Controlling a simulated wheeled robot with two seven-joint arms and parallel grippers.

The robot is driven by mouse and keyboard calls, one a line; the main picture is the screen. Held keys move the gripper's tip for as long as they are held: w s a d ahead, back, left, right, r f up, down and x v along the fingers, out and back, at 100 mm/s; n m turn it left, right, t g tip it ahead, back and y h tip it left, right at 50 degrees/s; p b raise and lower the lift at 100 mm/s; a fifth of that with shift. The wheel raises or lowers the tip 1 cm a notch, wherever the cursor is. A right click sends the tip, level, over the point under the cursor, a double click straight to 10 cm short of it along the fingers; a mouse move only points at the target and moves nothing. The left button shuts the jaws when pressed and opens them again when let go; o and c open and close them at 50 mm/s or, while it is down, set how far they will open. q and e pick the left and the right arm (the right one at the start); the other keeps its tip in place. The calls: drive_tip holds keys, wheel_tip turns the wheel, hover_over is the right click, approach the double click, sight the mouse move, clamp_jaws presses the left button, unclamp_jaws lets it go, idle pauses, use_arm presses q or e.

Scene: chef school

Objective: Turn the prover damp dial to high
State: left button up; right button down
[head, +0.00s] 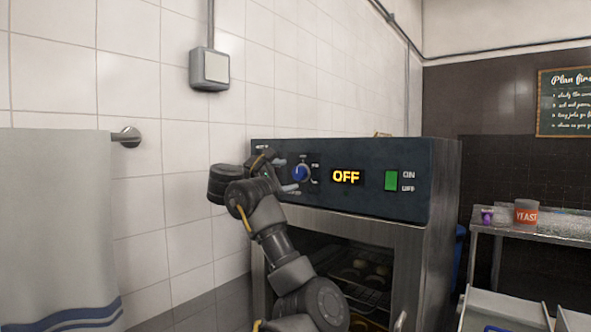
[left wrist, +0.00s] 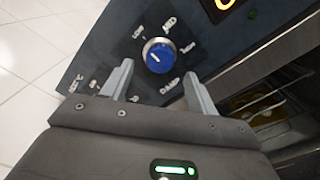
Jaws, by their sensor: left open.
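The damp dial is a blue knob (head: 300,173) on the dark control panel of the prover (head: 360,212). In the left wrist view the knob (left wrist: 158,56) has labels around it that look like LOW, MID and HIGH, with DAMP beneath. A pale mark shows on its face, but I cannot tell surely which label it points to. My left gripper (head: 284,172) is at the panel's left end. In the left wrist view its open fingers (left wrist: 158,72) stand either side of the knob's lower part, with nothing gripped. My right gripper is not in view.
Below is the prover's glass door with racks inside. A towel (head: 60,230) hangs at the left. A metal table (head: 535,232) with small tubs stands at the right.

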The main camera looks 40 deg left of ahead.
sight(297, 174)
use_arm(q)
drive_tip(key=w+p, duration=0.1)
drive_tip(key=w, duration=0.3)
drive_tip(key=shift+w+r, duration=0.1)
drive_tip(key=shift+w, duration=0.05)
drive_tip(key=shift+w+a, duration=0.1)
drive_tip(key=shift+w, duration=0.4)
